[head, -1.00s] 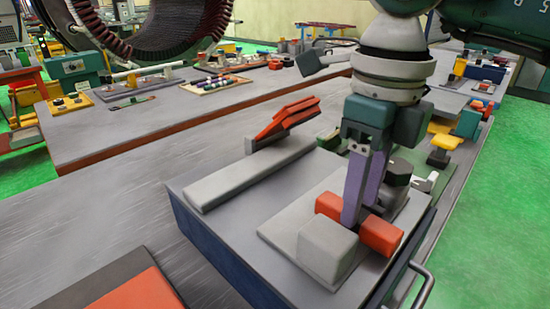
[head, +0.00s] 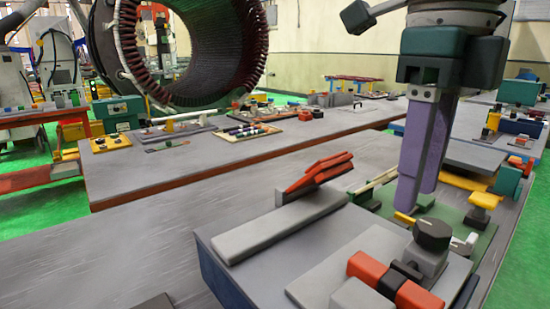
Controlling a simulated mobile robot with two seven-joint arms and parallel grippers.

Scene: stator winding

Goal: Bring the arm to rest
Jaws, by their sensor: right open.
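My right gripper (head: 416,200) hangs in the right half of the head view with its two purple fingers pointing down. A narrow gap shows between the fingers; it is open and holds nothing. It is above the fixture with red blocks (head: 367,268) and a grey block (head: 360,295), apart from them. A dark piece (head: 390,284) sits between the red blocks. My left gripper is not in view.
A black round knob (head: 432,233) stands close below the fingers. A grey bar (head: 280,228) and a red-handled clamp (head: 317,173) lie to the left. The large stator ring (head: 125,40) is at the back left.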

